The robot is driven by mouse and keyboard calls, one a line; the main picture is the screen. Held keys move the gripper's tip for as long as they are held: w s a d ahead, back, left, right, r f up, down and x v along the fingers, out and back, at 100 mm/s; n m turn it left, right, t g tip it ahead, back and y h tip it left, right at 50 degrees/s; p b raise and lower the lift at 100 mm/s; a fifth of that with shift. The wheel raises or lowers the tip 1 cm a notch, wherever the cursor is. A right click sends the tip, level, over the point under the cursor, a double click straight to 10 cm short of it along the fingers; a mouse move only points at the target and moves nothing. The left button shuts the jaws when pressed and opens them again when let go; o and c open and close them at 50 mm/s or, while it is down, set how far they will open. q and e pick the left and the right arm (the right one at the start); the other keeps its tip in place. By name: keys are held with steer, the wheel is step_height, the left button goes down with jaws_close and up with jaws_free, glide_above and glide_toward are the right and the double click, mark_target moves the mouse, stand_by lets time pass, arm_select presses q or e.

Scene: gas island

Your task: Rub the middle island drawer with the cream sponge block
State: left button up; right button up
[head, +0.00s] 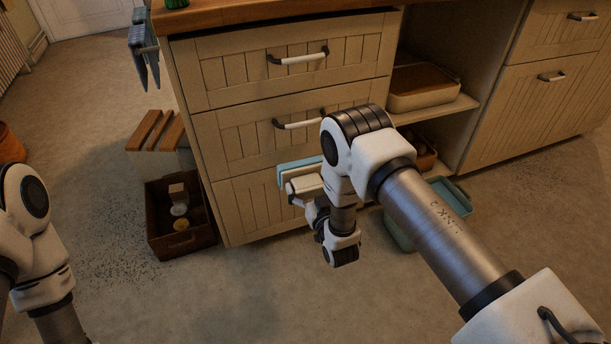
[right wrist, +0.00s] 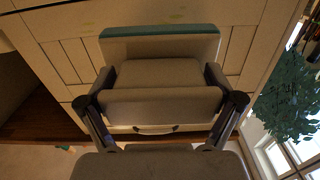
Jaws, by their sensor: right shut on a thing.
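The middle island drawer (head: 235,135) is a cream grooved front with a pale handle (head: 297,125), shut between the upper and lower drawers. My right gripper (head: 306,186) is just in front of the drawer fronts, below that handle. It is shut on the cream sponge block (right wrist: 158,96), whose two sides are between the fingers. The block's blue-green pad (head: 298,168) faces the fronts; it also shows in the right wrist view (right wrist: 160,31). I cannot tell whether the pad touches. Faint yellowish smears (right wrist: 176,17) show on the front beside the pad. My left gripper is out of view.
A brown crate (head: 180,236) with small items stands on the floor left of the island. A wood-topped stool (head: 155,140) is behind it. A green bin (head: 398,232) stands at the island's right front. Open shelves (head: 440,112) adjoin the drawers.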

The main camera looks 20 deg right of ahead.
steer(key=shift+w+f+b, duration=0.2)
steer(key=shift+w+b, duration=0.2)
steer(key=shift+w, duration=0.05)
steer(key=w+b, duration=0.1)
steer(key=w, duration=0.1)
steer(key=w+f+b, duration=0.1)
steer(key=w+b, duration=0.1)
steer(key=w, duration=0.1)
steer(key=shift+w+a+f, duration=0.1)
steer(key=shift+f, duration=0.1)
steer(key=shift+w+b, duration=0.35)
steer(key=shift+w, duration=0.1)
steer(key=shift+r, duration=0.1)
steer(key=shift+w+b, duration=0.6)
steer(key=shift+w, duration=0.4)
